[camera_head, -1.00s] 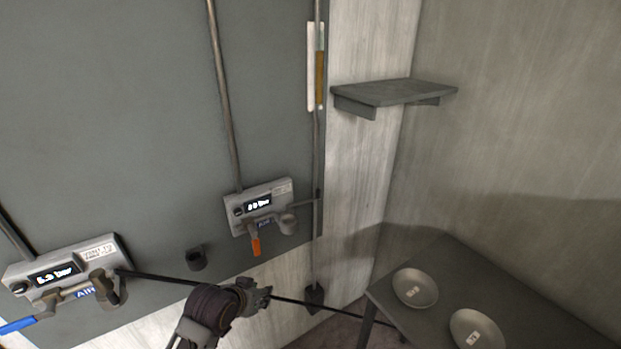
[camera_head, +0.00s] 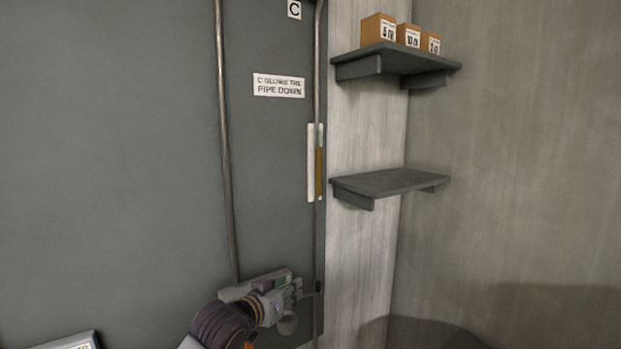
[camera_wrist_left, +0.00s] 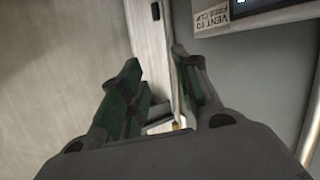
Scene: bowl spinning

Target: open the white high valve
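I see no white valve handle in either view. My left gripper (camera_head: 288,292) is at the bottom centre of the head view, in front of the right-hand wall unit (camera_head: 238,291) and hiding most of it. An orange handle (camera_head: 248,345) shows just below the gripper. In the left wrist view the gripper (camera_wrist_left: 158,78) has its two green-padded fingers apart, with nothing clearly held between them. Part of a unit with a display and a white label (camera_wrist_left: 211,17) shows at the top right there. My right gripper is not in view.
Two wall shelves (camera_head: 392,183) stick out right of the grey panel (camera_head: 130,150); the upper one holds small boxes (camera_head: 378,30). Vertical pipes (camera_head: 226,170) run down the panel beside a sign (camera_head: 279,85) and a level tube (camera_head: 318,162). Another unit (camera_head: 75,342) shows at bottom left.

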